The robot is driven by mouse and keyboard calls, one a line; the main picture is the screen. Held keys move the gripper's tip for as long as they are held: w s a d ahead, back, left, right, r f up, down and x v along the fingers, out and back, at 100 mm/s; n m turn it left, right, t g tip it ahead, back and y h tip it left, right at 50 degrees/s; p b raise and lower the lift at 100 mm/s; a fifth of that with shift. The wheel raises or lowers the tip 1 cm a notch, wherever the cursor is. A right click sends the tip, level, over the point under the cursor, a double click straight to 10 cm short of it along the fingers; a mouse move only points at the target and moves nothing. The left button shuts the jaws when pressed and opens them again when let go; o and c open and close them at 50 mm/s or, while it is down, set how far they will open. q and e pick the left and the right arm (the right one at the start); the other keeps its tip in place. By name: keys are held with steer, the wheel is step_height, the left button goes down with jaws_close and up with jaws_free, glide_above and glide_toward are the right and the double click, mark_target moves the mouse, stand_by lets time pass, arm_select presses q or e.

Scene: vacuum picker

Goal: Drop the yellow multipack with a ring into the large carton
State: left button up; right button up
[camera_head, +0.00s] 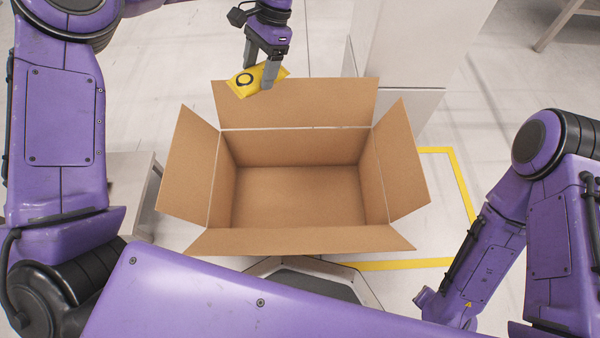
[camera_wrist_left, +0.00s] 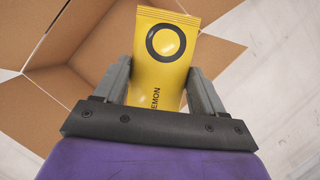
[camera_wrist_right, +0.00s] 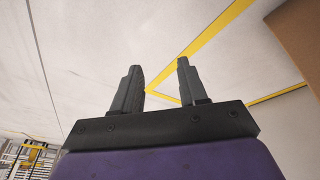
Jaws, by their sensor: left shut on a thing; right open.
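The yellow multipack with a black ring (camera_head: 243,85) is in my left gripper (camera_head: 262,77), above and behind the back flap of the carton, near its left end. It also shows in the left wrist view (camera_wrist_left: 163,52), between the two fingers (camera_wrist_left: 163,88), with part of the word "LEMON" readable. The large carton (camera_head: 295,243) stands open with its flaps spread outward, and its visible floor is empty. My right gripper (camera_wrist_right: 160,85) is open and empty in the right wrist view, over the pale floor. In the head view its fingers are not clear.
A white column (camera_head: 410,50) stands behind the carton to the right. A grey table (camera_head: 130,185) is at the left of the carton. Yellow floor lines (camera_head: 462,185) run to the right. The space above the carton's opening is clear.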

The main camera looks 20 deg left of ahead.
arm_select(q)
step_height(320, 180, down, 10)
steer(key=m+t+y+p, duration=0.2)
steer(key=m+t, duration=0.2)
steer(key=m, duration=0.9)
arm_select(e)
step_height(320, 180, up, 5)
steer(key=w+p, duration=0.1)
steer(key=p, duration=0.1)
arm_select(q)
steer(key=s+d+f+m+t+h+b, duration=0.1)
steer(key=s+d+f+m+t+b, duration=0.1)
steer(key=s+d+f+m, duration=0.2)
steer(key=s+d+f+m+t+h+b, duration=0.1)
steer(key=s+d+f+m+h+b, duration=0.1)
steer(key=s+d+f+m, duration=0.3)
step_height(320, 180, down, 5)
steer(key=m+b, duration=0.1)
steer(key=m, duration=0.2)
steer(key=shift+s+t+h, duration=0.3)
steer(key=shift+s+t, duration=0.1)
arm_select(e)
steer(key=f, duration=0.3)
steer(key=s+f, duration=0.1)
steer(key=f, duration=0.1)
steer(key=shift+f, duration=0.4)
arm_select(q)
steer(key=o, duration=1.2)
